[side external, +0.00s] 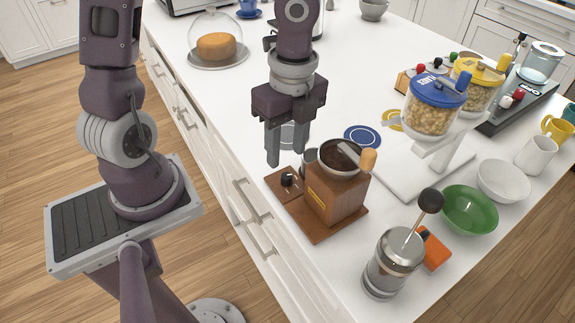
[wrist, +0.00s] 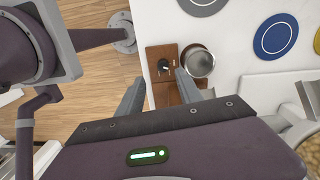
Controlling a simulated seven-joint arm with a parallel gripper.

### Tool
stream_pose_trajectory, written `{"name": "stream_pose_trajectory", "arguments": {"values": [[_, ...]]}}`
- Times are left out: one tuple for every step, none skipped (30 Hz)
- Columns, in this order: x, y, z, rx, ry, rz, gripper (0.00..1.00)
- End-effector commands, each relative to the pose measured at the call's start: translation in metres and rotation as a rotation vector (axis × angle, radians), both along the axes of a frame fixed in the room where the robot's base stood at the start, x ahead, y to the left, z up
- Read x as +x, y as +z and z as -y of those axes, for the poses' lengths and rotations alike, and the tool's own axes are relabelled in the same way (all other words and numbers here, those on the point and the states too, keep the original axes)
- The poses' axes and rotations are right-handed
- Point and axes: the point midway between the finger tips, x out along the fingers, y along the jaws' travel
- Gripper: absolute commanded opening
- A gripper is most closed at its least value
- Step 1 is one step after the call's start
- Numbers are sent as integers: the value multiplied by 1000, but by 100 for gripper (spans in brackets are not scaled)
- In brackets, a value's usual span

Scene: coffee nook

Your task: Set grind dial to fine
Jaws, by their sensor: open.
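The wooden coffee grinder (side external: 335,196) stands on a brown base near the counter's front edge, with an open bowl of dark grounds and a wooden-knobbed crank on top. Its black grind dial (side external: 287,180) sits on the base's left part. In the wrist view the dial (wrist: 164,65) shows as a dark knob with a light pointer mark; which setting it points to is too small to read. My gripper (side external: 287,161) is open and empty, pointing down above the dial and apart from it. In the wrist view most of the grinder body is hidden behind my gripper (wrist: 160,77).
A French press (side external: 391,265), green bowl (side external: 468,211) and orange item (side external: 433,250) stand right of the grinder. Blue-lidded (side external: 432,115) and yellow-lidded (side external: 478,95) jars stand behind. Free counter lies toward the cake dome (side external: 217,45).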

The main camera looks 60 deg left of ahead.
Motion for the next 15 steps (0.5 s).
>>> {"name": "stream_pose_trajectory", "arguments": {"values": [[3, 2, -1, -16, -97, 7, 43], [4, 3, -1, -21, -148, 11, 43], [4, 3, 0, -27, -193, 14, 43], [4, 2, 0, -27, -215, 16, 43], [4, -1, 0, -29, -227, 17, 43], [3, -8, 0, -28, -231, 14, 43], [3, -14, 1, -30, -233, 14, 43], [2, -20, 1, -30, -232, 12, 43], [2, -28, 1, -29, -231, 13, 43], [2, -34, 1, -30, -231, 13, 43], [2, -40, 1, -28, -230, 13, 43], [2, -47, 1, -29, -229, 13, 43], [2, -51, 1, -28, -228, 16, 43], [2, -56, 1, -28, -226, 16, 43], [2, -60, 1, -28, -226, 16, 43]]}}
